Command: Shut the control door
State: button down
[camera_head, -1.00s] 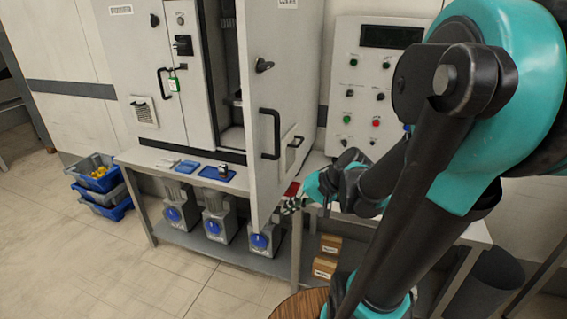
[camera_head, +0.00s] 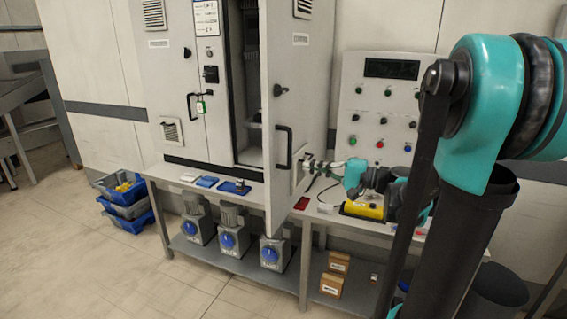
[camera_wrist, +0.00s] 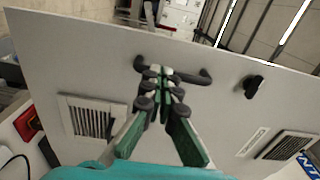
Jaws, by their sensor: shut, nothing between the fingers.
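The control door (camera_head: 310,90) is a light grey panel that stands open, with the cabinet interior (camera_head: 250,100) showing to its left. Its outer face carries a black handle (camera_head: 284,147), a dark latch knob (camera_head: 280,90) and vents. My gripper (camera_head: 308,165) is at the door's outer face, just right of the handle, in front of the lower vent. In the wrist view the door (camera_wrist: 205,115) fills most of the picture, and the shut fingertips of my gripper (camera_wrist: 163,73) overlap the handle (camera_wrist: 190,76). I cannot tell whether they touch.
The other cabinet door (camera_head: 172,80) at left is shut. A control panel (camera_head: 378,105) with buttons stands behind my arm. A yellow object (camera_head: 362,210) and a red one (camera_head: 302,203) lie on the bench. Blue crates (camera_head: 128,205) stand on the floor at left.

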aim_at(273, 159)
jog(key=x, duration=0.9)
jog(key=shift+a, duration=0.35)
